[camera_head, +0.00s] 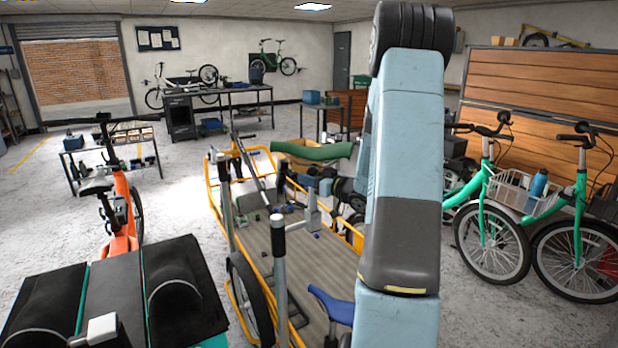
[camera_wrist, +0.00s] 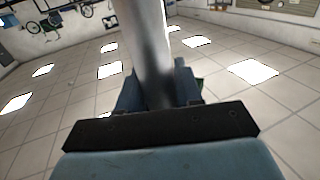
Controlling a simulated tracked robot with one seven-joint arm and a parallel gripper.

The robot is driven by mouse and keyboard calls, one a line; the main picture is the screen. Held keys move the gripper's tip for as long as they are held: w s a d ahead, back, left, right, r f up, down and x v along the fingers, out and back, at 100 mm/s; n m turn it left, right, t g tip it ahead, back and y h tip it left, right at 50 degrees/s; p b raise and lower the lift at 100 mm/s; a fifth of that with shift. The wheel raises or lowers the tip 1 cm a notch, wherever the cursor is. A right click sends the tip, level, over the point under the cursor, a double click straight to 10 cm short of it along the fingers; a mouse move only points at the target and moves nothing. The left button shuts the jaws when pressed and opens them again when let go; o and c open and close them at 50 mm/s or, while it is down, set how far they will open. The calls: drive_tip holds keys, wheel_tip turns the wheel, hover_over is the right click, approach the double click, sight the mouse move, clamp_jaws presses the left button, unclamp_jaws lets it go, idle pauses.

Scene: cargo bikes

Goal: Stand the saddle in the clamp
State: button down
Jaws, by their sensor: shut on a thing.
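In the wrist view my gripper (camera_wrist: 158,95) is shut on a smooth grey metal post (camera_wrist: 152,45), which runs up out of the top of the picture. No saddle top shows on this post, so I cannot tell whether it belongs to the saddle. In the head view a blue saddle (camera_head: 332,303) shows at the lower middle, beside the cargo bike's wooden bed. I cannot make out the clamp for certain.
A yellow-framed cargo bike (camera_head: 212,192) fills the middle, with upright grey posts (camera_head: 279,262) near me. Green bikes (camera_head: 483,240) stand at right, an orange bike (camera_head: 122,212) at left. Open floor lies at left.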

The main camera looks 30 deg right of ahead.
drive_tip(key=shift+f, duration=1.05)
idle(0.4)
drive_tip(key=c, duration=0.7)
unclamp_jaws()
drive_tip(key=shift+o, duration=0.2)
drive_tip(key=shift+s, duration=0.1)
drive_tip(key=v, duration=1.3)
drive_tip(key=shift+s+d, duration=0.2)
drive_tip(key=shift+s, duration=0.1)
